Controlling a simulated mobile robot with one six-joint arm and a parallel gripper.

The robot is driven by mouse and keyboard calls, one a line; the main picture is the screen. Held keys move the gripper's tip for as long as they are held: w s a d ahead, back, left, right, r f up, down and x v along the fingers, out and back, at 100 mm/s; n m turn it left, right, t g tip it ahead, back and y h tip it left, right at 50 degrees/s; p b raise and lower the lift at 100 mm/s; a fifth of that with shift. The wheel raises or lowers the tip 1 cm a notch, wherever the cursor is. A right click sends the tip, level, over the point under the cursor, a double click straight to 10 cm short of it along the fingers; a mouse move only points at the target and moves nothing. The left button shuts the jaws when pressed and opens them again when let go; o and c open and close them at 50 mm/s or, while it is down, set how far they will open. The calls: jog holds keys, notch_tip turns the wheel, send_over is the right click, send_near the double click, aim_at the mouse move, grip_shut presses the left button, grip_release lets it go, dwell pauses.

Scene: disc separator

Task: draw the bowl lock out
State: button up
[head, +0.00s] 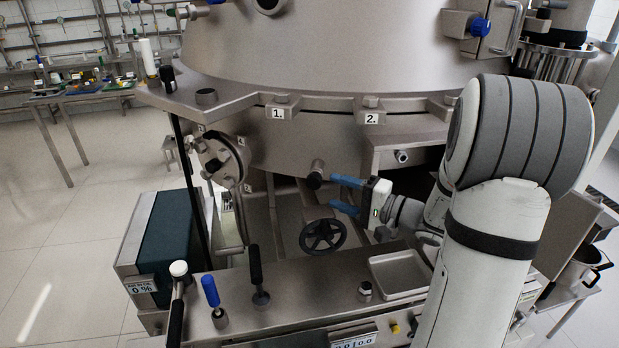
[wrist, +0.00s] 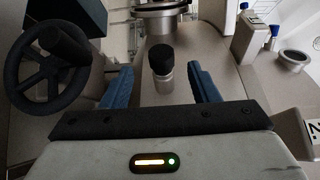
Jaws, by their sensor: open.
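The bowl lock looks to be the short metal pin with a black knob (head: 315,180) that sticks out of the lower side of the separator's housing. In the wrist view the black knob (wrist: 161,59) lies just ahead of my fingertips, roughly centred across the gap. My gripper (head: 340,194) has two blue fingers, which stand apart on either side of that line (wrist: 162,80). In the head view the fingertips are close to the right of the knob. Nothing is held, and I see no contact between finger and knob.
A black handwheel (head: 323,236) sits just below my gripper and shows at left in the wrist view (wrist: 48,68). Black, blue and white-topped levers stand on the front panel. A shallow metal tray (head: 402,284) lies on the panel. The housing (head: 270,140) rises close behind the knob.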

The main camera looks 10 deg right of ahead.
aim_at(314, 188)
jog(key=shift+w+d+r, duration=0.1)
jog(key=shift+w, duration=0.25)
jog(key=p+x, duration=0.2)
jog(key=x, duration=0.4)
jog(key=shift+r+p, duration=0.1)
jog(key=shift+p, duration=0.2)
jog(key=shift+w+a, duration=0.45)
grip_shut()
